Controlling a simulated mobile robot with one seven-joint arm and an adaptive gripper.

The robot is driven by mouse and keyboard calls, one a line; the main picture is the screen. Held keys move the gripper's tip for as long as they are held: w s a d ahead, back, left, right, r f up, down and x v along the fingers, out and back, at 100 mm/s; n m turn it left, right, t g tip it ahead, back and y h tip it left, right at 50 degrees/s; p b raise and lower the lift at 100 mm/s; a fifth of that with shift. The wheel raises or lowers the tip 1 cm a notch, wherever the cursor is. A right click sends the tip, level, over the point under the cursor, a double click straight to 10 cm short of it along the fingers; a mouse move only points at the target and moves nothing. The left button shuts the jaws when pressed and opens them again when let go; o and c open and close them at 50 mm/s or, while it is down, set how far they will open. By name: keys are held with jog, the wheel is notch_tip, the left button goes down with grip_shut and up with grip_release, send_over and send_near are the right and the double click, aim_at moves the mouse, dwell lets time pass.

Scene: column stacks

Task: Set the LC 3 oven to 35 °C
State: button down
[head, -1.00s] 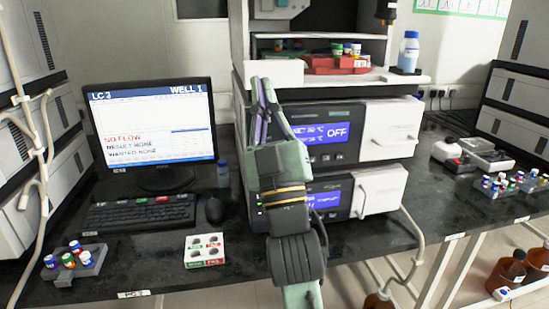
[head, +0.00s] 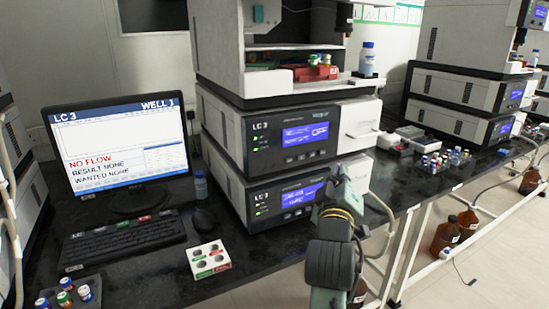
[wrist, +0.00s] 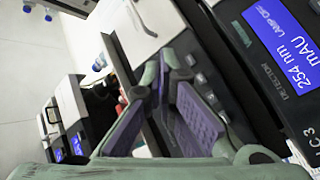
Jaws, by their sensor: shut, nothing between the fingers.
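The LC 3 stack stands at the centre of the head view. Its upper module with a blue display (head: 305,135) and lower module with a blue display (head: 300,194) both carry LC 3 labels. Their display text is too small to read, so I cannot tell which is the oven. My gripper (head: 342,178) is in front of the right part of the lower module. In the wrist view my gripper (wrist: 163,76) is shut and empty, with purple pads. A sideways detector display (wrist: 285,48) there reads 254 nm, mAU and LAMP OFF. A column of buttons (wrist: 203,82) shows beside the fingers.
A monitor (head: 120,145) reading LC 3, WELL 1, NO FLOW stands left, with a keyboard (head: 115,238) before it. More instruments (head: 465,95) stand right. Brown bottles (head: 444,236) are below the bench.

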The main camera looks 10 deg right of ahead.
aim_at(312, 155)
jog(key=shift+s+d+f+g+h, duration=0.45)
jog(key=shift+d+f+g, duration=0.1)
jog(key=shift+f, duration=0.1)
jog(key=w+a, duration=0.3)
jog(key=w, duration=0.5)
jog(key=shift+w+a, duration=0.1)
jog(key=shift+w, duration=0.1)
dwell(1.3)
jog(key=shift+w+a, duration=0.1)
jog(key=shift+w, duration=0.2)
jog(key=shift+w+a, duration=0.2)
jog(key=shift+w, duration=0.2)
dwell(0.6)
jog(key=shift+s, duration=0.1)
jog(key=shift+s+d+p, duration=0.3)
jog(key=shift+s+p, duration=0.05)
jog(key=shift+s, duration=0.35)
